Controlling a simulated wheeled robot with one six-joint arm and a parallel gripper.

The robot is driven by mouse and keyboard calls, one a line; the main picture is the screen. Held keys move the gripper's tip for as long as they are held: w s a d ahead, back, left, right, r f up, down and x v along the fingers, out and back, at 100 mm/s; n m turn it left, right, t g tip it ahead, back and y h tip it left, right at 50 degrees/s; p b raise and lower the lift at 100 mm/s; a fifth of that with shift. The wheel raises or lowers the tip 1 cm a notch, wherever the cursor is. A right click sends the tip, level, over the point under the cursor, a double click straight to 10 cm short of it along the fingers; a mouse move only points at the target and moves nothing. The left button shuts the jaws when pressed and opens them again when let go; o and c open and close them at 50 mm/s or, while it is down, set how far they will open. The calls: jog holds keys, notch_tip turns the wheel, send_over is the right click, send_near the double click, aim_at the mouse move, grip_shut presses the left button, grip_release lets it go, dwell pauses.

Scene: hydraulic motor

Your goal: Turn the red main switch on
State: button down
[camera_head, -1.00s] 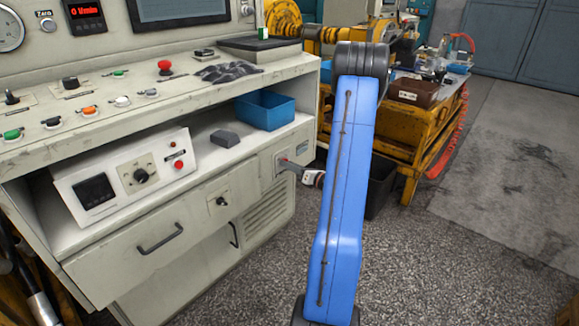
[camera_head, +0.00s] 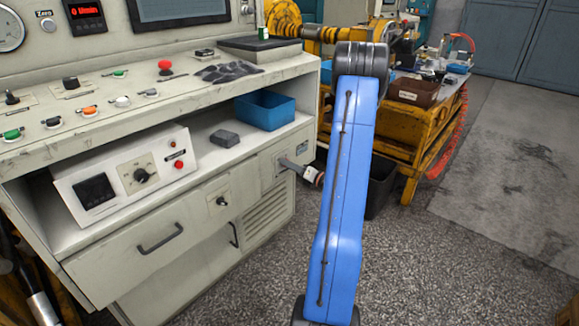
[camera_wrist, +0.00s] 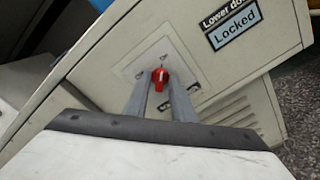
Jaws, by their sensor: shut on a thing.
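The red main switch (camera_wrist: 159,77) sits on a square light plate (camera_wrist: 150,62) on the cabinet's side panel in the wrist view. My gripper (camera_wrist: 160,84) is at the switch, with one finger on each side of the red knob, and is shut on it. In the head view my gripper (camera_head: 284,163) reaches the plate on the cabinet front from the right. The switch itself is hidden behind the fingers there. My blue arm stands in front of part of the scene.
A label reading "Lower door Locked" (camera_wrist: 236,27) is beside the switch plate. The grey cabinet (camera_head: 140,282) has a black drawer handle (camera_head: 160,239) and a keyed lock plate (camera_head: 221,201). A blue bin (camera_head: 264,110) stands on the shelf above. Open floor lies to the right.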

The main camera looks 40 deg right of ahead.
jog(key=c, duration=1.8)
grip_release()
jog(key=s, duration=0.5)
jog(key=s+d, duration=0.1)
jog(key=s, duration=1.1)
jog(key=shift+s+d, duration=0.2)
jog(key=shift+s, duration=0.05)
